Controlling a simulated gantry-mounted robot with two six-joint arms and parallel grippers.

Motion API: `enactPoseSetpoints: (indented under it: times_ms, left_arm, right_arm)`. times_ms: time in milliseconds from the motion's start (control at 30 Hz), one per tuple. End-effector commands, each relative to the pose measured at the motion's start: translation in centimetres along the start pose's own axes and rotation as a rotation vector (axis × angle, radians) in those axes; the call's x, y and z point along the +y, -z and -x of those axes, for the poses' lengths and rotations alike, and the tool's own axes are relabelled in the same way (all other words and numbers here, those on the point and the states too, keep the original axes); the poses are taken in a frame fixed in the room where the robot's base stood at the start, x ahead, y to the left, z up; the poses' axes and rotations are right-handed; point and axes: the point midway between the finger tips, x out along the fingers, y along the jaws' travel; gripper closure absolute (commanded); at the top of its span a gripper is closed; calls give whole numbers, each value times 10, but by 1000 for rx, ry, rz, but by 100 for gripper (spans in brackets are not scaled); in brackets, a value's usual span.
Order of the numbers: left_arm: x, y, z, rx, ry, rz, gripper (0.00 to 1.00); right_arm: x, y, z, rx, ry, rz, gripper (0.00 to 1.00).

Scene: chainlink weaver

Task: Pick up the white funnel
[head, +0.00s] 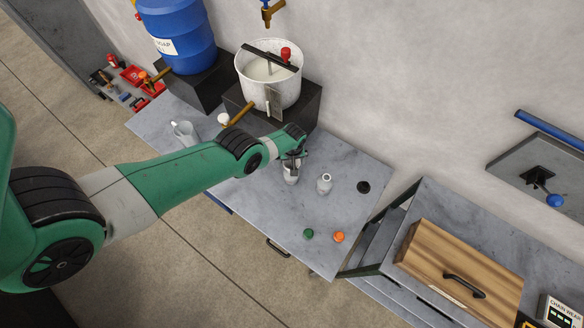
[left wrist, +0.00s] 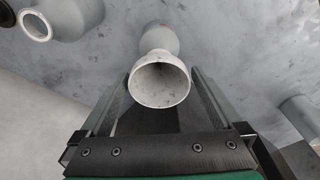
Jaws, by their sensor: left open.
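The white funnel (left wrist: 160,84) is in the middle of the left wrist view, its wide round mouth facing the camera. Its narrow end points at a pale bottle (left wrist: 160,37) with a small red mark. The funnel appears to sit in that bottle's neck, but the joint is hidden. My left gripper (left wrist: 163,76) is open, with one finger on each side of the funnel and gaps showing. In the head view my left gripper (head: 292,158) is above the pale bottle (head: 290,178) and largely hides the funnel. My right gripper is not in view.
A second white bottle (head: 324,184) stands close to the right. A black cap (head: 363,187), a green cap (head: 308,234) and an orange cap (head: 339,237) lie on the grey table (head: 262,215). A grey pitcher (head: 184,133) is left; a white pot (head: 266,88) stands behind.

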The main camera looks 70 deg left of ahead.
Motion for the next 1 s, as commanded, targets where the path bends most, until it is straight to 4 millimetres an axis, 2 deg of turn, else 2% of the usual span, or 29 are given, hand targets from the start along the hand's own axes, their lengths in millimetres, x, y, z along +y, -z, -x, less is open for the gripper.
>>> enactPoseSetpoints:
  times_ms: [133, 500, 533, 767, 867, 1000]
  left_arm:
    - [0, 0, 2, 0, 0, 0, 2]
    - [0, 0, 2, 0, 0, 0, 68]
    - [0, 0, 2, 0, -1, 0, 71]
    - [0, 1, 5, 1, -1, 0, 71]
    - [1, 2, 16, 1, -2, -2, 71]
    - [4, 6, 45, 2, -3, -5, 71]
  right_arm:
    - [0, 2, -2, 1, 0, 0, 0]
    - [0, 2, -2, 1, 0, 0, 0]
    - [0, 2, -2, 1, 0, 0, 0]
    - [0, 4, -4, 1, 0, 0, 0]
    - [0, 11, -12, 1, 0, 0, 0]
    - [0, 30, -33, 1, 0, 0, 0]
